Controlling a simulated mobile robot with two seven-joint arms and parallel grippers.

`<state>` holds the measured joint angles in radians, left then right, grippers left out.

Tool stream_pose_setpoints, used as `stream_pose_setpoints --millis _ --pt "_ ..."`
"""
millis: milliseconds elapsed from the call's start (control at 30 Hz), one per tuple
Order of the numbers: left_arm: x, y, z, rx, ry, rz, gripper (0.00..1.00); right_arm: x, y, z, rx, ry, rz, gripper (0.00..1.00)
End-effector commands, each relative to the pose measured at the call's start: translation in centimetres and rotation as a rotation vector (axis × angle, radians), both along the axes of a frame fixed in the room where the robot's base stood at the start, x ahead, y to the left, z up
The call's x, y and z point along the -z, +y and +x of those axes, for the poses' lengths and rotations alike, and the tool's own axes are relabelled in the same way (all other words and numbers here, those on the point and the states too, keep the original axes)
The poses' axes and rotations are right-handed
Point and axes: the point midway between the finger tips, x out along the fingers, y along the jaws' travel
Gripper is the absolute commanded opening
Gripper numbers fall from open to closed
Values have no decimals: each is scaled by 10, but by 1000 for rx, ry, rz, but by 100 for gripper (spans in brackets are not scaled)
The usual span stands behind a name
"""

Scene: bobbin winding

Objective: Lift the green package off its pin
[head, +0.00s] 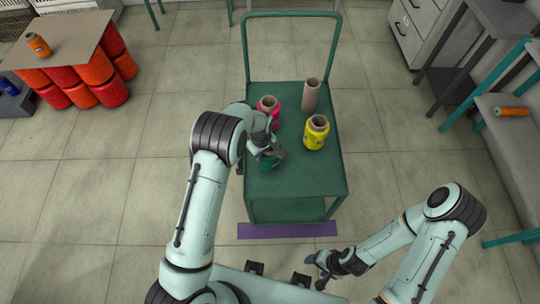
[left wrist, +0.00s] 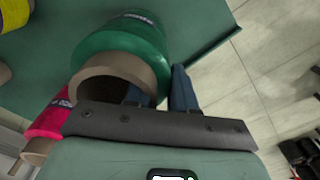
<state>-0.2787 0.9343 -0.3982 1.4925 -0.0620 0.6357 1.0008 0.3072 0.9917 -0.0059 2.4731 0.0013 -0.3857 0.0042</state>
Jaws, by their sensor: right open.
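The green package (head: 268,163) stands on the green cart near its left edge, partly covered by my left gripper (head: 268,152) in the head view. In the left wrist view, the green package (left wrist: 128,38) shows green yarn and a brown hollow core facing the camera. Of my left gripper (left wrist: 160,92), one dark finger lies at the core's opening and the other beside its outer right side; whether they press on the wall is unclear. The pin is hidden. My right gripper (head: 322,270) is open and empty in front of the cart.
The cart (head: 300,185) also carries a pink package (head: 268,105), a yellow package (head: 316,133) and a bare brown tube (head: 311,95). The pink one is close behind my left gripper. A purple strip (head: 288,230) lies on the floor before the cart.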

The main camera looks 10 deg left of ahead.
Motion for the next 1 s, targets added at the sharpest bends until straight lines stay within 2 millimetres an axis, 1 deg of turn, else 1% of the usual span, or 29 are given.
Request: stream_pose_setpoints --millis 367,467,567,667,767,1000 --pt "-2 0 1 0 -2 0 0 0 0 0 0 0 0 67" --pt "-6 0 1 1 -2 0 0 0 0 0 0 0 0 67" --pt "-14 -1 1 1 -4 0 0 0 0 0 0 0 0 67" --pt "-29 -1 1 1 -5 -1 0 0 0 0 0 0 0 67" --pt "-51 -1 2 1 -7 -2 0 0 0 0 0 0 0 67" --pt "-122 0 2 0 -8 -2 0 -3 0 2 0 -2 0 67"
